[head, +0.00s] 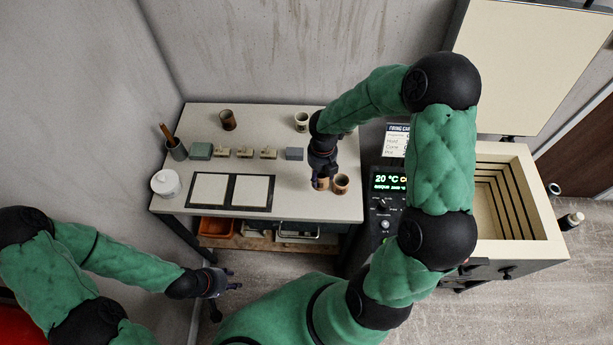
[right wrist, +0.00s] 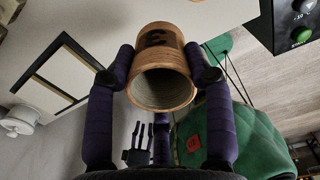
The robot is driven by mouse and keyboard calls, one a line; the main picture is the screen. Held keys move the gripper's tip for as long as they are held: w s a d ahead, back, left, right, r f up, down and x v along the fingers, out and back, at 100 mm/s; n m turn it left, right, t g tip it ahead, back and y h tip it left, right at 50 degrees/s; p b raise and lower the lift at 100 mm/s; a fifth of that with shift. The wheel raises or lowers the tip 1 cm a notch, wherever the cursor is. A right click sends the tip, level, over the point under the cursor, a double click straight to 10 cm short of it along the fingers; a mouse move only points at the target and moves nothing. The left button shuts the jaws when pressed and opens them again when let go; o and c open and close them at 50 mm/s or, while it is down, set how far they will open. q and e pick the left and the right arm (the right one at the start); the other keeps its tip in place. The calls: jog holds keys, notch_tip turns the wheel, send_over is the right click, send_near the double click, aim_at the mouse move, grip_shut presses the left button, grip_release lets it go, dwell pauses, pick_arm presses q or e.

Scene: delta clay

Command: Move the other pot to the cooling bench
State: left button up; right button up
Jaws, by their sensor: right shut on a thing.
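A tan pot (right wrist: 158,65) with a dark mark on its side is between the fingers of my right gripper (right wrist: 160,80), which is shut on it. Its open mouth faces the wrist camera. In the head view my right gripper (head: 321,182) is over the front right of the pale-topped bench (head: 300,201), largely hiding the held pot. Another brown pot (head: 341,184) stands close beside it on the right. I cannot tell whether the held pot touches the bench. My left gripper (head: 228,283) is low in front of the bench, apart from the pots; its jaw opening is unclear.
A dark brown pot (head: 228,120) and a pale pot (head: 301,121) stand at the bench's back. Two framed pale panels (head: 230,190), small blocks (head: 246,152), a lidded white jar (head: 165,183) and a tool cup (head: 177,149) occupy the left. The open kiln (head: 540,215) is right.

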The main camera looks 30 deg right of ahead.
jog(key=w+f, duration=0.2)
jog(key=f, duration=0.1)
jog(key=w+a+f+b, duration=0.1)
jog(key=w+f, duration=0.1)
jog(key=f, duration=0.1)
jog(key=shift+w+a, duration=0.15)
jog(key=shift+w, duration=0.25)
jog(key=shift+f+b, duration=0.6)
jog(key=shift+f, duration=0.9)
jog(key=shift+f, duration=0.1)
jog(key=o, duration=1.2)
